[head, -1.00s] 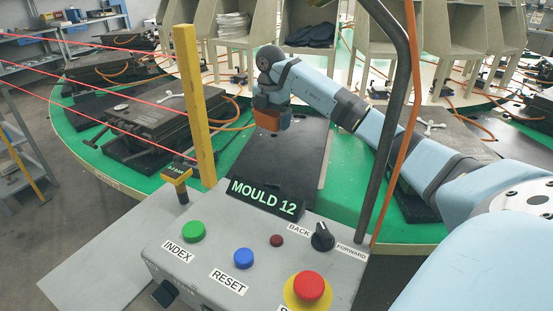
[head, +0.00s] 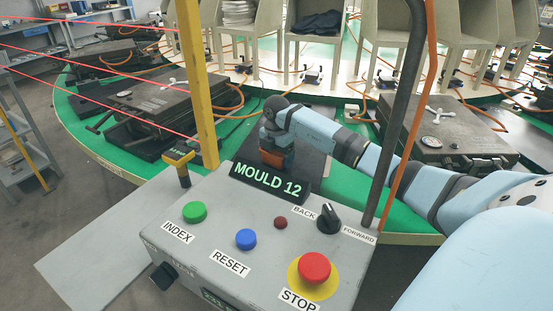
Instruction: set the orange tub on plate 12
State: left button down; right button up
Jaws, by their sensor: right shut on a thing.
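The orange tub (head: 288,158) is in the head view, just behind the top of the MOULD 12 sign, which stands in front of its lower part. My right gripper (head: 277,152) is shut on the tub from above. Plate 12 (head: 315,150) is the dark flat plate behind the sign, on the green carousel. The tub is over the plate; I cannot tell whether it touches it. My left gripper is not in view.
The grey control console (head: 215,225) with the MOULD 12 sign (head: 269,188) is in front of the plate. A dark bent pole (head: 397,125) with an orange hose (head: 412,120) crosses near my right arm. Closed moulds (head: 158,105) flank the plate.

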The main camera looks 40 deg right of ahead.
jog(key=shift+f, duration=0.2)
jog(key=shift+f, duration=0.2)
jog(key=o, duration=0.6)
jog(key=shift+o, duration=0.2)
notch_tip(320, 180, up, 12)
jog(key=p, duration=0.2)
jog(key=shift+r, duration=0.2)
